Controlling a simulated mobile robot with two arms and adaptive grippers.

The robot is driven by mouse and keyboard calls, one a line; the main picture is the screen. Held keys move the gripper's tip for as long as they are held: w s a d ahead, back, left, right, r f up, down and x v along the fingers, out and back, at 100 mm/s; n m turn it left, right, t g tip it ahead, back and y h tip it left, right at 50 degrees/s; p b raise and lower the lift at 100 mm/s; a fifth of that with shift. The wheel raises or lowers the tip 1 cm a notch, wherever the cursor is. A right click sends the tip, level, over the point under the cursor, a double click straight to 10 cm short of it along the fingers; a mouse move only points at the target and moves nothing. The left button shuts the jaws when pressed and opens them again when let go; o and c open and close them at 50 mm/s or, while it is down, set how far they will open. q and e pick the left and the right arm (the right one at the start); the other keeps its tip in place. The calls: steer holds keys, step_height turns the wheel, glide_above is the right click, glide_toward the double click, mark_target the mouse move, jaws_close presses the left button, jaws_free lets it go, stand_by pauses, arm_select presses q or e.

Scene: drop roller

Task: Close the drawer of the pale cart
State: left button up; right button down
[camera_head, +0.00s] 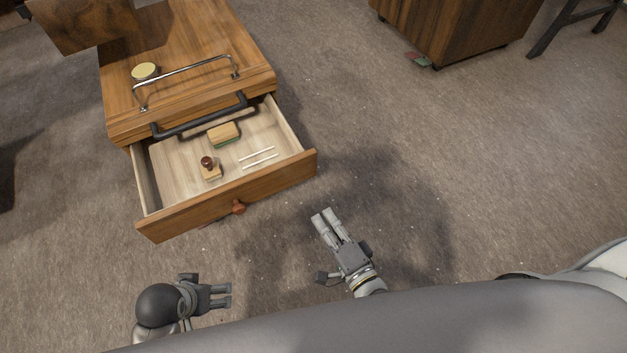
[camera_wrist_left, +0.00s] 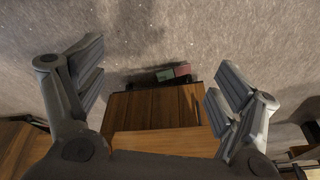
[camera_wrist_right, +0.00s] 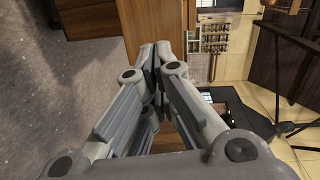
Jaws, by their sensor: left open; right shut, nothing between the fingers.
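The cart (camera_head: 180,55) is honey-brown wood and stands at the upper left of the head view. Its drawer (camera_head: 285,132) is pulled out toward me, with a round reddish knob (camera_head: 238,207) on its front. In the drawer lie a wood-and-green block (camera_head: 223,133), a stamp-like piece with a dark knob (camera_head: 210,168) and two white sticks (camera_head: 258,158). My right gripper (camera_head: 325,217) is shut and empty, right of and below the drawer front, apart from it. My left gripper (camera_head: 225,295) is open and empty, below the knob.
The cart top has a chrome rail (camera_head: 185,72), a dark handle (camera_head: 200,118) and a round yellowish item (camera_head: 145,71). A darker wooden cabinet (camera_head: 450,30) stands at the upper right with small green and red items (camera_head: 418,60) beside it. The carpet (camera_head: 430,150) between is clear.

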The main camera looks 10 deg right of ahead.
steer(key=r+m+t, duration=0.1)
steer(key=r, duration=0.1)
steer(key=b, duration=0.2)
glide_toward(296, 163)
steer(key=shift+m, duration=0.3)
steer(key=x, duration=0.6)
steer(key=shift+w+a, duration=0.1)
steer(key=shift+w, duration=0.1)
arm_select(q)
steer(key=v, duration=0.6)
steer(key=shift+w+r, duration=0.2)
steer(key=shift+r, duration=0.1)
arm_select(e)
steer(key=shift+w+a, duration=0.1)
steer(key=shift+w, duration=0.25)
steer(key=shift+w, duration=0.1)
